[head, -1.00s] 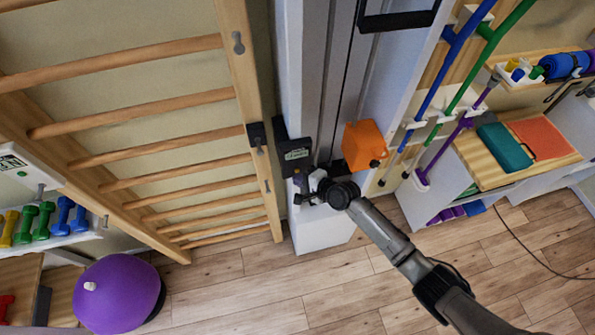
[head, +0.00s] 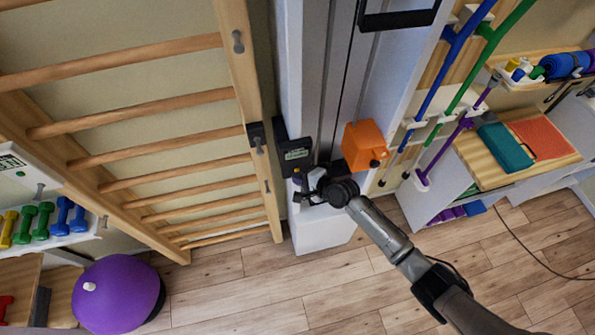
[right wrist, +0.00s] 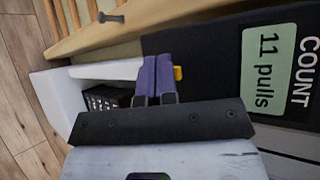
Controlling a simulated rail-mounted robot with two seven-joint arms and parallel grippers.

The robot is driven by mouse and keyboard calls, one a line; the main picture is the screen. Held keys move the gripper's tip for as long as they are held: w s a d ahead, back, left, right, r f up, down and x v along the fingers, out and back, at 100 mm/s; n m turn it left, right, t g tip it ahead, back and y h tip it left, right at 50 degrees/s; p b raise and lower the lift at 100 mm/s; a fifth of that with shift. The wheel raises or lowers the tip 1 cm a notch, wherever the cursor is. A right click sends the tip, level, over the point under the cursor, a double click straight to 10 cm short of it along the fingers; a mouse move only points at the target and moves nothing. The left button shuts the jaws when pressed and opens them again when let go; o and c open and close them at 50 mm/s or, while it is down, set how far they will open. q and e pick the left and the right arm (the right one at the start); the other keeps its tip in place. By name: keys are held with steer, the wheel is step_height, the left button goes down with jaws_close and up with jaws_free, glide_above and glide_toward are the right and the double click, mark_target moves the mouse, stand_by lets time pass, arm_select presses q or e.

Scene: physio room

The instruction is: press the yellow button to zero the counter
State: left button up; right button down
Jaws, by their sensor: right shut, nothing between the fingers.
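The counter (head: 296,153) is a dark box with a small green display, fixed on the side of the white pulley column in the head view. In the right wrist view the counter (right wrist: 215,45) shows "COUNT" and "11 pulls". The yellow button (right wrist: 178,73) sticks out from the counter's edge, partly hidden by my fingers. My right gripper (right wrist: 157,62) is shut and empty, its purple fingertips right beside the button; I cannot tell whether they touch it. In the head view the right gripper (head: 298,188) is just below the counter. My left gripper is not in view.
Wooden wall bars (head: 160,160) stand close on the left of the column. An orange block (head: 364,146) is on the column's right side. A purple ball (head: 117,293) and a dumbbell shelf are at lower left. The wooden floor (head: 270,290) in front is clear.

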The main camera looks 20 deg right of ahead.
steer(key=shift+w, duration=0.2)
steer(key=shift+s+r, duration=0.1)
stand_by(0.4)
steer(key=shift+s+p, duration=0.25)
steer(key=shift+p, duration=0.1)
steer(key=shift+s+a+p, duration=0.1)
steer(key=shift+s+p, duration=0.2)
steer(key=shift+s, duration=0.25)
